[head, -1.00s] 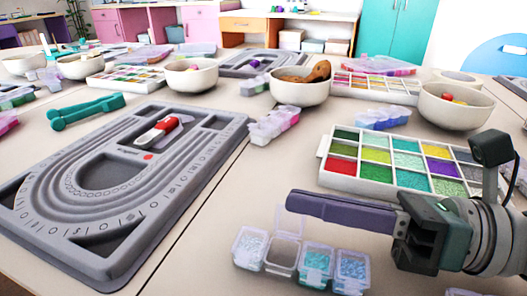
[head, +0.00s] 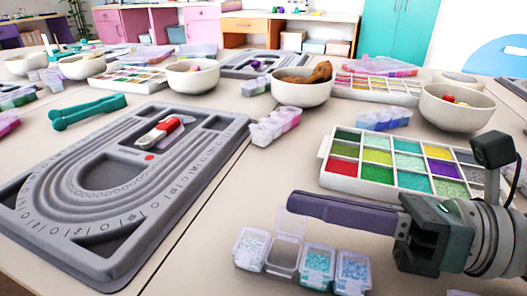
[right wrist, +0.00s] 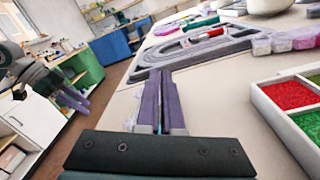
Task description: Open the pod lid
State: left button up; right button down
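A row of small clear pods stands on the table at the bottom of the head view. The second pod from the left (head: 283,262) has its clear lid (head: 291,224) raised and looks nearly empty.
A bead tray (head: 322,172) with coloured compartments stands behind my right gripper. A grey bead board (head: 45,235) with a red-handled tool (head: 160,130) lies at left. Bowls, such as the right one (head: 455,110), stand farther back. Table between board and pods is clear.

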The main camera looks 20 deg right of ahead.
jog(key=shift+s+a+n+b, duration=0.25)
jog(key=shift+n+b, duration=0.15)
jog(key=shift+n, duration=0.6)
jog(key=shift+s+r+n, duration=0.15)
jog(key=shift+n, duration=0.45)
jog(key=c, duration=1.1)
grip_release()
jog(key=shift+o, duration=0.2)
